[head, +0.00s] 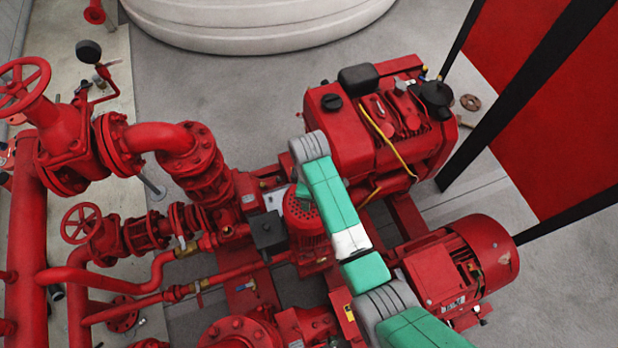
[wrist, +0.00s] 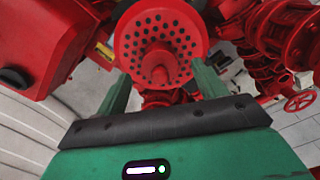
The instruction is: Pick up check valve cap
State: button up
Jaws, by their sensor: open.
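I cannot pick out a check valve cap with certainty in either view. In the wrist view, my gripper (wrist: 160,88) is open, its two green fingers apart with nothing held between them. Beyond the fingers is a round red cover (wrist: 160,42) with many holes and a central boss, apart from the fingers as far as I can tell. In the head view, a red motor with a perforated top (head: 303,212) stands beside my green arm. The gripper's fingers are mostly hidden behind my arm there.
A large red engine (head: 375,130) stands behind my arm, and a red motor (head: 480,262) lies at right. Red pipes and valves with a handwheel (head: 22,88) fill the left. A brown ring (head: 471,102) lies on the floor. Grey floor (head: 240,95) is clear at the back.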

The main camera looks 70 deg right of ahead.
notch_tip(320, 180, down, 4)
jog(key=shift+r, duration=0.1)
jog(key=c, duration=1.1)
